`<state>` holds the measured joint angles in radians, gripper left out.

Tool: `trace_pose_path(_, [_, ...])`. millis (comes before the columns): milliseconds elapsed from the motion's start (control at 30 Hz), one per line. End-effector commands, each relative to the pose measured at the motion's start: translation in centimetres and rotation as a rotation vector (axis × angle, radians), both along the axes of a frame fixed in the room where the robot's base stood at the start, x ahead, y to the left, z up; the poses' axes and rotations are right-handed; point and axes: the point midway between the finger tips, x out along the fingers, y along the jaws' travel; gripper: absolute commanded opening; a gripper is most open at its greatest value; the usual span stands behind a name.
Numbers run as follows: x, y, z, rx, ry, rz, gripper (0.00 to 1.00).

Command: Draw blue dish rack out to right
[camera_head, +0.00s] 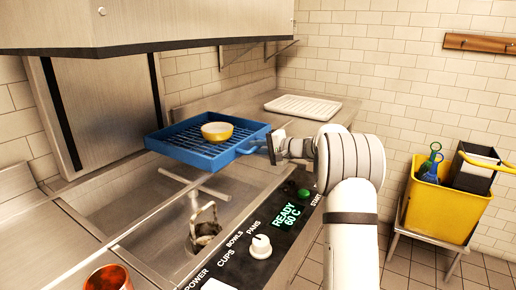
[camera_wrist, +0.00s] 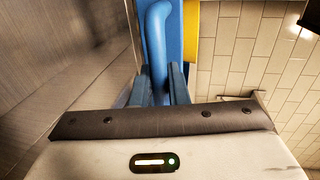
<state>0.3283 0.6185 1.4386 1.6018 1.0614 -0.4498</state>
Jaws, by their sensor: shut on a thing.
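The blue dish rack (camera_head: 188,143) sits over the sink basin, with a yellow bowl (camera_head: 217,131) that is pale inside standing in it. My gripper (camera_head: 272,147) is at the rack's right end, shut on its blue handle. In the wrist view the rack (camera_wrist: 176,30) shows as a blue wall, and the rack's handle (camera_wrist: 157,45) runs down between the fingers of my gripper (camera_wrist: 163,85). A yellow edge of the bowl (camera_wrist: 193,30) shows beside the rack. The rack's underside is hidden.
A white draining tray (camera_head: 302,106) lies on the counter beyond my gripper. A steel hood (camera_head: 150,22) hangs above the rack. A control panel (camera_head: 265,240) lies along the front edge. A copper cup (camera_head: 108,278) stands at front left. A yellow bucket (camera_head: 440,205) stands at right.

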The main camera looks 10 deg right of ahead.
Motion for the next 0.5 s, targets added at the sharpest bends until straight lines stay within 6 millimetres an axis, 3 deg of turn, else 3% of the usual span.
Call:
trace_pose_path(33, [-0.1, -0.05, -0.36, -0.001, 0.006, 0.001, 0.0])
trace_pose_path(67, [-0.1, 0.07, -0.36, -0.001, 0.006, 0.003, 0.16])
trace_pose_path(267, [-0.04, 0.6, -0.31, 0.0, 0.005, 0.011, 0.32])
trace_pose_path(500, [-0.06, 0.71, -0.22, 0.0, 0.004, 0.013, 0.33])
